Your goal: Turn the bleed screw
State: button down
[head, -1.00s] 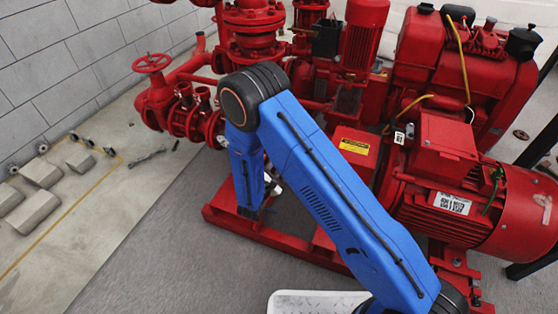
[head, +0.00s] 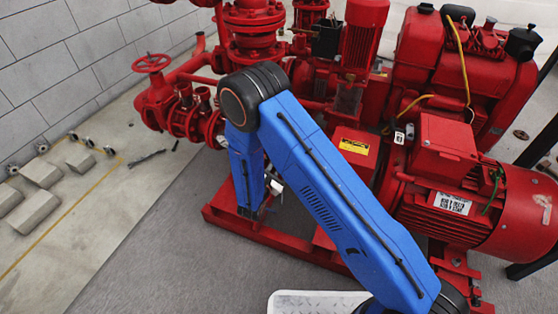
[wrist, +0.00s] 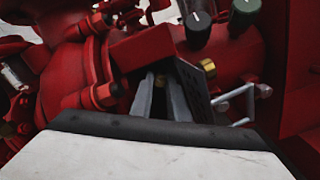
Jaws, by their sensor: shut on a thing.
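My gripper (wrist: 165,98) shows in the wrist view as two grey fingers reaching away from the white and black wrist body. The fingers are shut on a small brass-coloured bleed screw (wrist: 160,80), seen only in part between them. A dark red block sits just above and beyond the fingers and hides some of the contact. In the head view the blue arm covers the gripper and the screw; only a small pale piece of the wrist shows beside the arm, low in front of the red pumpset (head: 255,235).
Red pipes and bolts (wrist: 98,97) crowd the left.

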jog(key=shift+n, duration=8.7)
jog(key=shift+f, duration=0.1)
jog(key=c, duration=2)
grip_release()
jog(key=shift+s, duration=0.1)
jog(key=v, duration=1.7)
jog(key=shift+s+a, duration=0.1)
jog(key=shift+s, duration=0.05)
